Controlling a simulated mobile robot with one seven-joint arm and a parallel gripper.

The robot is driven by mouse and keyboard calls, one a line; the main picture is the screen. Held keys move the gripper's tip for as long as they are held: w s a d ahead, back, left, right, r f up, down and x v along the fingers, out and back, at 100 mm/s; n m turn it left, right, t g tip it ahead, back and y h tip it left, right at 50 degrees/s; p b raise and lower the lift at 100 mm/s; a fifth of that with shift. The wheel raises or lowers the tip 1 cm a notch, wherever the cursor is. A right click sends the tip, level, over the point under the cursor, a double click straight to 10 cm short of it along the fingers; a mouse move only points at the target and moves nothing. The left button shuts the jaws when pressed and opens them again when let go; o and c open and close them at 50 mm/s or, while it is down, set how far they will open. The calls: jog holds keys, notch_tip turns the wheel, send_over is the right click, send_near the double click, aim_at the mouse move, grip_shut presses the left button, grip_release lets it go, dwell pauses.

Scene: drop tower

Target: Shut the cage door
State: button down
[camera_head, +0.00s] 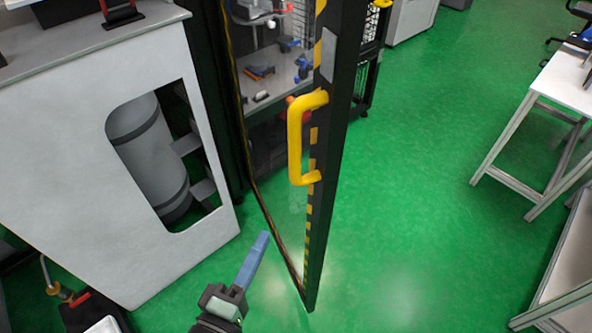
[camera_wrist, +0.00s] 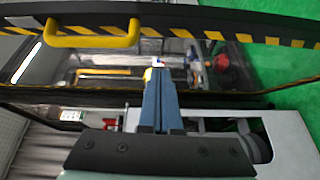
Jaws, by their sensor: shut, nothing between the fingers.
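The cage door (camera_head: 325,150) is a tall clear panel in a black frame with yellow-black stripes. It stands open, swung out over the green floor. Its yellow handle (camera_head: 293,140) is on the free edge. In the wrist view the striped door edge (camera_wrist: 225,32) runs across the top, with the handle (camera_wrist: 75,42) at upper left. My gripper (camera_head: 264,237) has blue fingers, shut and empty. In the head view it is below and left of the handle, on the left side of the door edge. In the wrist view the fingertips (camera_wrist: 157,74) overlap the clear panel; I cannot tell if they touch it.
A grey-white cabinet (camera_head: 70,110) with a cut-out showing a cylinder (camera_head: 148,150) stands left. A shelf with tools (camera_head: 270,75) shows behind the panel. A white table (camera_head: 560,85) is at right. Green floor right of the door is clear.

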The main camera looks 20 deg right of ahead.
jog(key=w+d+p, duration=0.2)
jog(key=w+d, duration=0.4)
jog(key=d, duration=0.4)
jog(key=shift+w+d+r+n, duration=0.3)
